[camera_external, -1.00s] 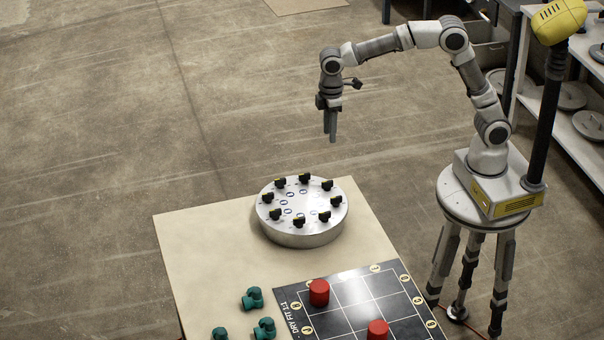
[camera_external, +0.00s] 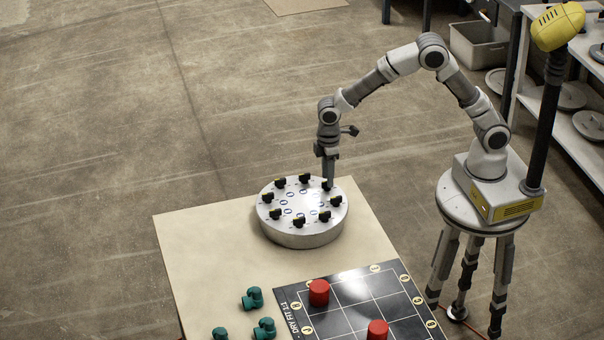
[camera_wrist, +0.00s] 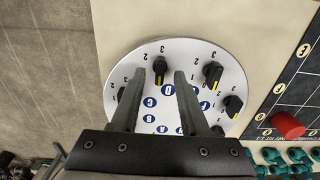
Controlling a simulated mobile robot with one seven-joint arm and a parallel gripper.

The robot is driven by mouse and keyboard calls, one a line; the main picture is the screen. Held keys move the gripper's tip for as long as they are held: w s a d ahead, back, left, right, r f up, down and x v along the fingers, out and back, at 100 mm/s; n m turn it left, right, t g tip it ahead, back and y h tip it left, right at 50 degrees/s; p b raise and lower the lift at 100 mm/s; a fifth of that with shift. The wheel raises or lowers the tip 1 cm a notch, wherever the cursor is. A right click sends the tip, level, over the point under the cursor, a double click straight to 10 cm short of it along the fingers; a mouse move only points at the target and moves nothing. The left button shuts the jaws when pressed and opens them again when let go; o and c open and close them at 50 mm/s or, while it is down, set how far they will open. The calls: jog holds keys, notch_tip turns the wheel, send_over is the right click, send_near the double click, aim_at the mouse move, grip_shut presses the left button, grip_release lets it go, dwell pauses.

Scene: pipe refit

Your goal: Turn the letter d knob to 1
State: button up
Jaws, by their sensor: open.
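A round silver dial plate (camera_external: 300,236) on the table carries a ring of black knobs with yellow pointer marks and blue lettered circles inside the ring. My gripper (camera_external: 329,182) is low over the plate's far right edge, at one knob. In the wrist view my gripper (camera_wrist: 159,74) is open, with one finger on each side of a black knob (camera_wrist: 160,66). The blue circle nearest this knob seems to read D (camera_wrist: 167,89), upside down. The knob's yellow stripe points toward the plate's middle. Contact between fingers and knob is not clear.
Neighbouring knobs (camera_wrist: 212,73) stand close on the plate. The table (camera_external: 200,240) also bears green pipe fittings (camera_external: 253,297) and a black grid board (camera_external: 345,315) with red cylinders (camera_external: 319,292). The table's left part is clear.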

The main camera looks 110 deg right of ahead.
jog(key=shift+f, duration=0.6)
grip_shut()
